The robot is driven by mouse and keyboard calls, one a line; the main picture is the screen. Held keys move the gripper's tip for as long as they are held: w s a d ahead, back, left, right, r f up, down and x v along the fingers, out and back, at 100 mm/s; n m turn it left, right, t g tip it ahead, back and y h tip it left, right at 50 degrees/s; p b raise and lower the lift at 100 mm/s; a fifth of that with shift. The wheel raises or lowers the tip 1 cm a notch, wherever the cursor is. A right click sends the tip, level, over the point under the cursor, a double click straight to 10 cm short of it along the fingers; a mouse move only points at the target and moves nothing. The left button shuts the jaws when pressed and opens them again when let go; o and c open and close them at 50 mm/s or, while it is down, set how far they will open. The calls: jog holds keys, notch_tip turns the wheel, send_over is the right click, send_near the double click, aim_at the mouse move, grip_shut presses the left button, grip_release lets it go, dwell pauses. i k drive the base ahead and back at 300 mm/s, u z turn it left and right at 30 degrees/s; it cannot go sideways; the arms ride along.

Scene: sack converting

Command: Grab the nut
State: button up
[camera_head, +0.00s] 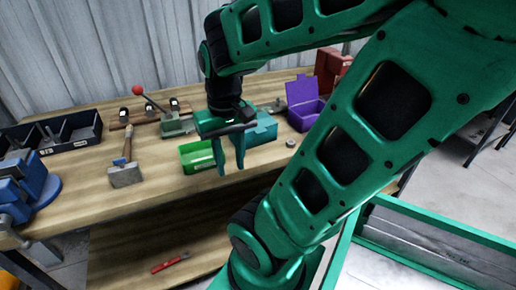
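A small grey round piece, which looks like the nut (291,143), lies on the wooden workbench (170,187) toward its right side, in front of the purple box. It is too small to make out its shape. My gripper (231,169) points down over the bench, to the left of the nut and apart from it. Its two green fingers are spread with a gap between them, and nothing shows in the gap.
A green bin (194,158) is just left of my gripper, and a teal box (264,131) is right behind it. A purple open box (304,105) and a red box (330,72) stand farther back. A hammer (125,174), blue vise (25,185) and black tray (62,135) are left.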

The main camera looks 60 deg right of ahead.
aim_at(289, 144)
jog(key=u, duration=0.45)
jog(key=k, duration=2.65)
jog(key=z, duration=0.5)
jog(key=i, duration=1.5)
jog(key=u, duration=0.05)
